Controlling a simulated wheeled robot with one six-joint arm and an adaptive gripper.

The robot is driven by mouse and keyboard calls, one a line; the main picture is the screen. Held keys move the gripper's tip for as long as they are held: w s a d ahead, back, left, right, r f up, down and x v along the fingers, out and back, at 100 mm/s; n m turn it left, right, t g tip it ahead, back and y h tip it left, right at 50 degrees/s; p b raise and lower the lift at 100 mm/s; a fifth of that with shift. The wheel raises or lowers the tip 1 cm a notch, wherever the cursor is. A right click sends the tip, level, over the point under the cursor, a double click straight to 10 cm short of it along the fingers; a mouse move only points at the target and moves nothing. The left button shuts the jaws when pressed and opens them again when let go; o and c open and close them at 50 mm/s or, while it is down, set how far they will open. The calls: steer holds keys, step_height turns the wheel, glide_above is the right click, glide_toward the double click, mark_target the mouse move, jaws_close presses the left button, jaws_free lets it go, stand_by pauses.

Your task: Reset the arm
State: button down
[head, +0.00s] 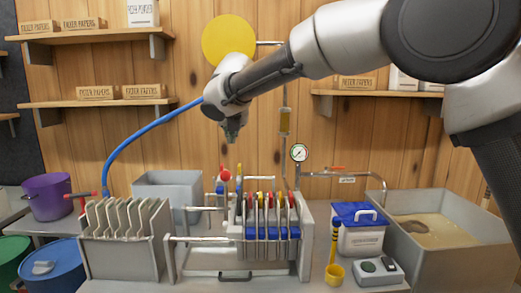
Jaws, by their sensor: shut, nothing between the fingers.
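My arm reaches in from the upper right and bends down near the middle of the head view. My gripper (232,138) hangs below the wrist, small and partly hidden by it. It points down, shut and empty, in the air in front of the plank wall. It is above the filter press (270,232), which has a row of plates with red, yellow and blue parts. The gripper touches nothing.
A blue hose (140,131) curves up to the left of my wrist. A pressure gauge (299,152) and pipes stand right of the gripper. A rack of plates (120,250), a grey bin (168,188), a blue-lidded tub (360,228) and a large tank (470,262) stand below.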

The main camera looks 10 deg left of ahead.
steer(key=s+d+f+m+g+h, duration=0.25)
steer(key=s+d+f+m, duration=0.25)
steer(key=d+f+m, duration=0.55)
steer(key=s+d+m+g+h, duration=0.1)
steer(key=s+d+m+g, duration=0.15)
steer(key=d+m, duration=0.8)
steer(key=s+d+m, duration=0.6)
steer(key=s+d, duration=0.2)
steer(key=d, duration=0.5)
steer(key=s+d+m, duration=0.7)
steer(key=s+d, duration=0.2)
steer(key=d, duration=0.4)
steer(key=s+d+m, duration=0.6)
steer(key=s+d, duration=0.2)
steer(key=d, duration=0.5)
steer(key=shift+s+d+r, duration=0.25)
steer(key=shift+d, duration=0.1)
